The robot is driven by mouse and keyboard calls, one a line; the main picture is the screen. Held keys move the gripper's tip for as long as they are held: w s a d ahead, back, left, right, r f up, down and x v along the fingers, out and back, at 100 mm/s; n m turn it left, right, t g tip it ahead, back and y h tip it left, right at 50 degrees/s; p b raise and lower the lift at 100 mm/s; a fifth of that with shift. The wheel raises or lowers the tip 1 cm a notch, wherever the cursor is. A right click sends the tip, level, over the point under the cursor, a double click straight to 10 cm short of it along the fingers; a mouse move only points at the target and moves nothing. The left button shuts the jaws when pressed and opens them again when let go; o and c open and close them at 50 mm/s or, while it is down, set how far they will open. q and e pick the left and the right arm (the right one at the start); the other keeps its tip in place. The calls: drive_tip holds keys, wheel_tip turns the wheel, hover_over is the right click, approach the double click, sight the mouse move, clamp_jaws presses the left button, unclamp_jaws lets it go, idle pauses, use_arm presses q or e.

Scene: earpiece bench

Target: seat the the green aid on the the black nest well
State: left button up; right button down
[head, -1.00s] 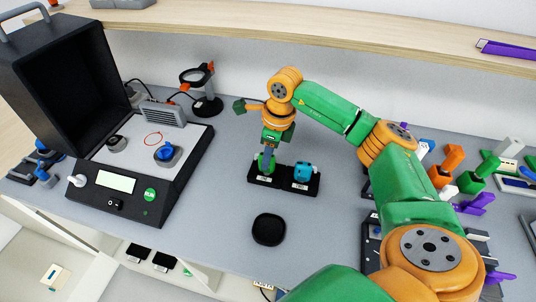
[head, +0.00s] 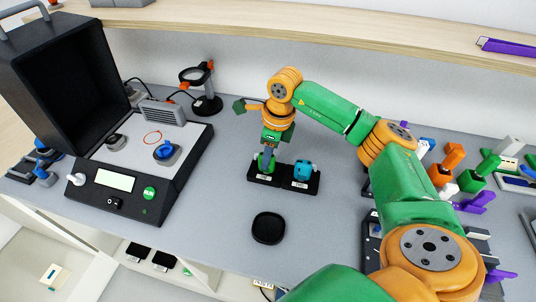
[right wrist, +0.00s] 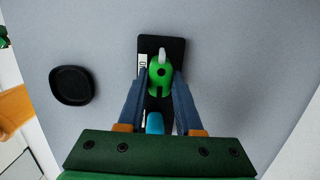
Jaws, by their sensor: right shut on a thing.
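The green aid (right wrist: 159,78) is between the two fingers of my right gripper (right wrist: 160,85) in the right wrist view, over one end of the black nest (right wrist: 175,47). In the head view the green aid (head: 262,163) shows low at the left well of the black nest (head: 284,187), under my right gripper (head: 265,157). The gripper is shut on it. I cannot tell whether the aid touches the bottom of the well, which is hidden. A blue aid (head: 303,170) sits at the right well of the nest. My left gripper is not in view.
A round black dish (head: 268,229) lies in front of the nest. A black test box (head: 130,185) with an open lid stands at left, a magnifier stand (head: 206,104) behind it. Coloured pieces (head: 470,175) crowd the right. The bench left of the nest is clear.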

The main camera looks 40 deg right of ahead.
drive_tip(key=shift+f, duration=0.1)
drive_tip(key=c, duration=0.5)
unclamp_jaws()
drive_tip(key=r, duration=0.2)
drive_tip(key=r+b, duration=0.1)
drive_tip(key=r, duration=0.3)
drive_tip(key=shift+s+d+r, duration=0.15)
drive_tip(key=shift+s+d, duration=0.15)
drive_tip(key=shift+s, duration=0.05)
drive_tip(key=shift+r, duration=0.3)
drive_tip(key=shift+d+r, duration=0.1)
drive_tip(key=shift+r, duration=0.05)
